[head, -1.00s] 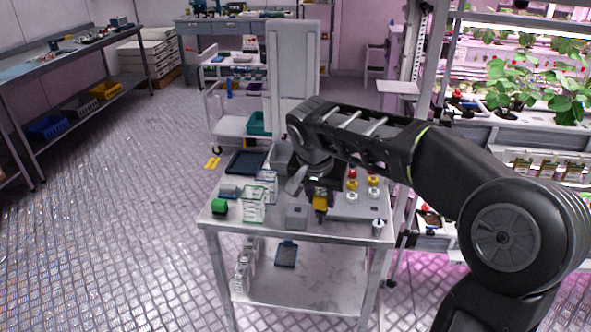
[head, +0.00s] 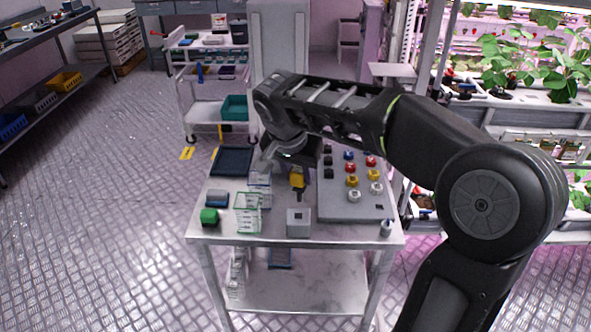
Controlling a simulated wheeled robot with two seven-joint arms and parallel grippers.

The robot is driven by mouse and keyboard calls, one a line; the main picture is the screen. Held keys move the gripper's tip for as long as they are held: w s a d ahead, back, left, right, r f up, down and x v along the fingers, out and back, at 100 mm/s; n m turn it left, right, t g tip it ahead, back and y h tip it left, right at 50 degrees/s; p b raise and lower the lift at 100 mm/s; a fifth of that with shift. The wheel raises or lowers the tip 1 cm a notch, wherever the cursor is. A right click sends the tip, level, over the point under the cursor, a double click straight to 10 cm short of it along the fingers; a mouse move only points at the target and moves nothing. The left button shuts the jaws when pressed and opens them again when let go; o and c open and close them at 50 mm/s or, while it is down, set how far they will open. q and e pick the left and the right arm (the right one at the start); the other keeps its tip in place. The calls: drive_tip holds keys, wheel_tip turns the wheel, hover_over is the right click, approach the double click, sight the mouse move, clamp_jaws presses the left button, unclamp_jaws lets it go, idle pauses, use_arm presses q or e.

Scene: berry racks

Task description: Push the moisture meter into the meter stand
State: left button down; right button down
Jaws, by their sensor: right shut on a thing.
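The moisture meter (head: 297,181) is yellow with a dark lower probe pointing down. My right gripper (head: 297,168) is shut on it from above; my own wrist and arm partly hide the fingers. The meter stand (head: 298,225) looks like a small grey block with a dark opening on top, near the front of the metal table. In the head view the meter is just above the stand's picture position, lined up with it left to right and apart from it. How far behind or above the stand it is, I cannot tell exactly. My left gripper is not in view.
A grey panel with coloured knobs (head: 355,209) lies right of the stand. A small white cup (head: 387,228) stands at the front right corner of the table (head: 340,236).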

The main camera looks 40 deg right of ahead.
sight(297, 192)
drive_tip(key=shift+w+f, duration=0.15)
drive_tip(key=shift+f, duration=0.15)
drive_tip(key=shift+f+b, duration=1.25)
drive_tip(key=shift+f, duration=0.65)
drive_tip(key=shift+a, duration=0.15)
drive_tip(key=shift+f+b, duration=0.5)
drive_tip(key=shift+b, duration=0.6)
idle(0.4)
drive_tip(key=shift+f, duration=0.25)
drive_tip(key=shift+f+b, duration=1.55)
drive_tip(key=shift+b, duration=0.15)
drive_tip(key=c, duration=1)
unclamp_jaws()
drive_tip(key=shift+o, duration=0.4)
